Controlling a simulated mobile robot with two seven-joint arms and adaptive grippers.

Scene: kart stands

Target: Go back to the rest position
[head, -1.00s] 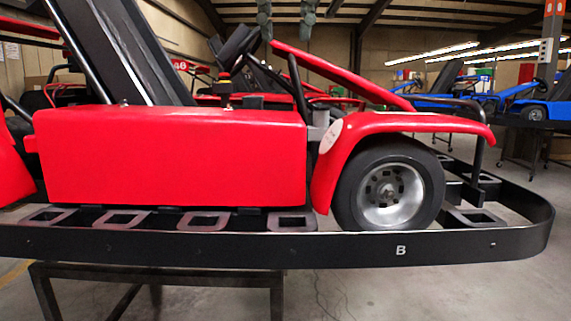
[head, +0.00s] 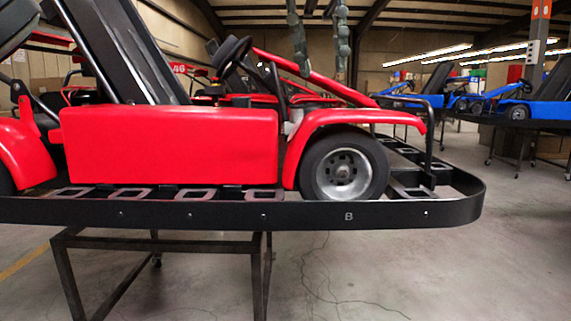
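Two grey-green jointed parts of mine hang down from the top edge of the head view, a little right of the middle. The left one is my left gripper (head: 301,58) and the right one is my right gripper (head: 342,62). Both are small and dark against the far wall, in front of the red kart's nose line in the picture. Their fingers are too small to tell open from shut. I see nothing clearly held in either. The red kart (head: 170,146) stands on its frame before me.
The kart's black bumper rail (head: 400,213), marked B, crosses the view on a dark metal stand (head: 160,243). The front wheel (head: 343,174) faces me. Blue karts (head: 540,112) stand on stands at the back right. The concrete floor (head: 490,265) at the lower right is clear.

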